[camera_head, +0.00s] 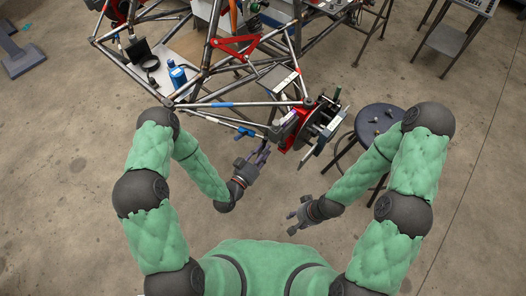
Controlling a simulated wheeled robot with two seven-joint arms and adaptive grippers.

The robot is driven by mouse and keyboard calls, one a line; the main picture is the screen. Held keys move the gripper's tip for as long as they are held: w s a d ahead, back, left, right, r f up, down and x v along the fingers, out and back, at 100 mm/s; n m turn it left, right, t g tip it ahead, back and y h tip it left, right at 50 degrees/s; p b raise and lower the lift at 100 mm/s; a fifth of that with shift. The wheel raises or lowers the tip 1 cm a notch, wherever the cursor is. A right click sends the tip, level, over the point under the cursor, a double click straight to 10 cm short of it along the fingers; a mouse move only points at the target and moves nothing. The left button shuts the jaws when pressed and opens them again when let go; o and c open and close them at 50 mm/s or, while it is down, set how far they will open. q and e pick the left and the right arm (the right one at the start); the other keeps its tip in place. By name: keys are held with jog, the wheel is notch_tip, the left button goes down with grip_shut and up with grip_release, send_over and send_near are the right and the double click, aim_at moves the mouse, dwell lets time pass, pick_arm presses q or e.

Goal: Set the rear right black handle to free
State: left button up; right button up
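The tube chassis (255,104) reaches in from the upper left. Its near right corner carries a red and black hub assembly (303,125) with metal plates. Small dark handle-like parts show on and around this hub, but I cannot tell which is the rear right black handle or how it is set. My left gripper (262,153) is just below and left of the hub, its fingers pointing up toward the chassis corner. I cannot tell whether it touches anything. My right gripper (293,221) is lower, open and empty, over bare floor.
A round dark stool (378,118) with small items on it stands right of the hub, partly behind my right arm. A blue bottle (178,76) and black parts sit on the chassis. A grey cart (447,40) stands at upper right.

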pick_arm(q)
grip_shut()
jog(key=shift+s+r+p, duration=0.1)
jog(key=shift+r+p, duration=0.15)
jog(key=shift+p, duration=0.3)
jog(key=shift+s+a+r+n+g+y+p, duration=0.1)
jog(key=shift+s+r+n+g+y+p, duration=0.35)
jog(key=shift+g+p, duration=1.05)
jog(key=shift+s+a+r+n+g+y+p, duration=0.1)
jog(key=shift+r+g+y+p, duration=0.35)
jog(key=shift+p, duration=2)
jog(key=shift+s+r+n+g+y+p, duration=0.3)
jog(key=shift+g+y+p, duration=0.65)
jog(key=shift+p, duration=1.05)
jog(key=shift+f, duration=0.1)
